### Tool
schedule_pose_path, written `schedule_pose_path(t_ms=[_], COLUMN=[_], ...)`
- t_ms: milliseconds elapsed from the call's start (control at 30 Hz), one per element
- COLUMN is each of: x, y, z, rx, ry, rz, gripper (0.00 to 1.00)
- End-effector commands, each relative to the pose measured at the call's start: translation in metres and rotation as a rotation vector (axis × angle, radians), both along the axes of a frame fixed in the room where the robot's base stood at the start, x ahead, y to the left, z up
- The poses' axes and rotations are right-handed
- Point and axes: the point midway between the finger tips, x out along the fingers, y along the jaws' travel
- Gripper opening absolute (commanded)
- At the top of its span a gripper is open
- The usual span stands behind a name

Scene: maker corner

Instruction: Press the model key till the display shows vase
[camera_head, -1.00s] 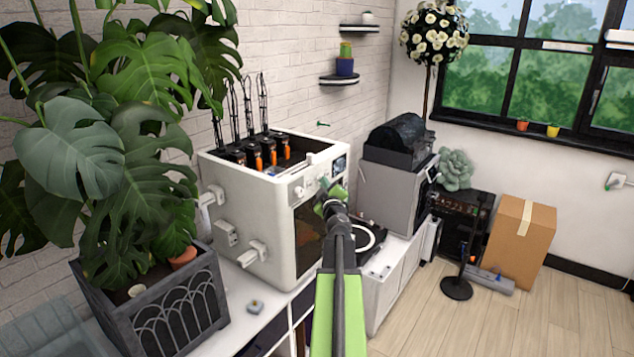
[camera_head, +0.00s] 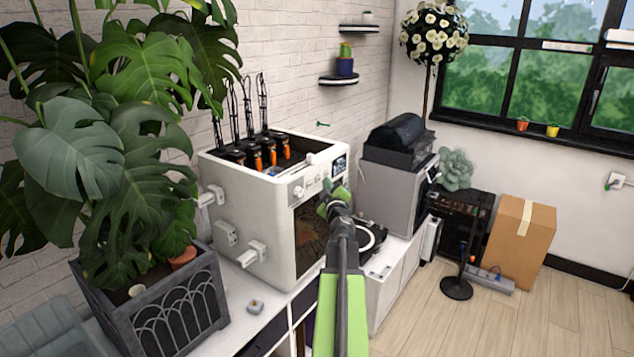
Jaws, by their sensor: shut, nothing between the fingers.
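A white 3D printer (camera_head: 245,206) stands on the white cabinet, with several tool heads and orange parts in its open top. A small display (camera_head: 340,165) sits at the upper right of its front panel; its text is too small to read. A knob (camera_head: 298,191) and small pale controls show on the panel to the left of the display; I cannot tell which is the model key. My gripper (camera_head: 333,191), green and dark, is shut and empty. It appears in front of the panel, just below the display; I cannot tell whether it touches. My arm hides part of the printer's right front edge.
A large plant in a grey planter (camera_head: 200,325) stands at the left. A turntable (camera_head: 372,238) and a grey machine (camera_head: 392,195) stand to the right.

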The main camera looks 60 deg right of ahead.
Motion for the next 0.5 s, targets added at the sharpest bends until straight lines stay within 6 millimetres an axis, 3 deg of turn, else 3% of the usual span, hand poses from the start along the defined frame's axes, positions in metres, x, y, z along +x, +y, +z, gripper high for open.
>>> schedule_pose_path(t_ms=[267, 500], x=[-0.003, -0.025], y=[0.0, 0.001], z=[0.0, 0.0], rx=[0.0, 0.0], ry=[0.0, 0.0], rz=[0.0, -0.001], gripper=[0.0, 0.0])
